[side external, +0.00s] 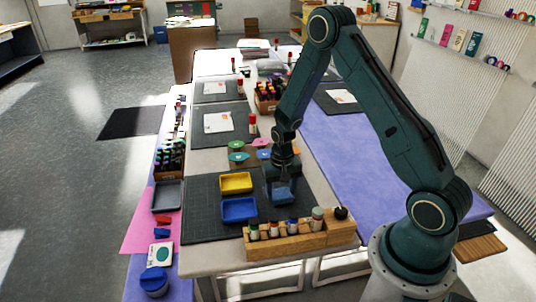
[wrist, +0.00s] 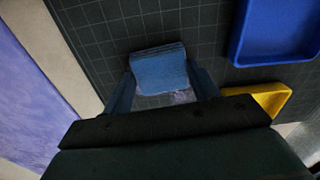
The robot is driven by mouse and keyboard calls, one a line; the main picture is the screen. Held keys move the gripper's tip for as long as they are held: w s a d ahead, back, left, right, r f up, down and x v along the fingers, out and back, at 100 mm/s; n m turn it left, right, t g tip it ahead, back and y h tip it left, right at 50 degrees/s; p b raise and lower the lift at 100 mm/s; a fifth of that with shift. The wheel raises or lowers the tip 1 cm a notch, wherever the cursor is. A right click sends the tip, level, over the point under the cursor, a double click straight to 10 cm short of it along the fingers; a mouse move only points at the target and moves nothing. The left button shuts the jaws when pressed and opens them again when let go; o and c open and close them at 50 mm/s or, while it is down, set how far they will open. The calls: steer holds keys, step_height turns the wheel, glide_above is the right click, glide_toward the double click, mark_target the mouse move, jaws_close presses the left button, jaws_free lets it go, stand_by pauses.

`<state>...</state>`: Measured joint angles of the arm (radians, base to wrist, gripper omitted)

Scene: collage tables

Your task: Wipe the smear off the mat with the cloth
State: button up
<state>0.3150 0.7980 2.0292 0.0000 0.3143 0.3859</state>
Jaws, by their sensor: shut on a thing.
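The cloth (wrist: 160,67) is a folded blue pad between the fingers of my gripper (wrist: 164,84). My gripper is shut on it. In the side view the cloth (side external: 283,193) is at or just above the right part of the dark gridded mat (side external: 202,205), below my gripper (side external: 282,180); I cannot tell whether it touches. The mat (wrist: 95,35) also fills much of the wrist view. A pale greyish smear (wrist: 182,97) shows on the mat between the fingers, right beside the cloth's near edge. The cloth and fingers may hide part of it. I cannot make it out in the side view.
A yellow tray (side external: 236,183) and a blue tray (side external: 239,210) stand on the mat left of my gripper. A wooden rack (side external: 290,243) with several bottles stands at the table's front edge. Coloured lids (side external: 238,157) lie behind the mat.

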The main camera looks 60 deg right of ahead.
mark_target(278, 206)
steer(key=shift+s, duration=0.1)
steer(key=shift+s+a+f, duration=0.15)
steer(key=shift+s+a, duration=0.85)
steer(key=shift+s, duration=0.05)
steer(key=shift+a, duration=0.15)
steer(key=shift+w+a, duration=0.45)
steer(key=shift+a, duration=0.2)
steer(key=shift+w+d, duration=0.1)
steer(key=shift+w, duration=0.1)
steer(key=shift+w+d, duration=0.35)
steer(key=shift+w, duration=0.05)
steer(key=shift+w+d+r, duration=0.2)
steer(key=shift+w+d, duration=0.4)
steer(key=shift+d, duration=0.1)
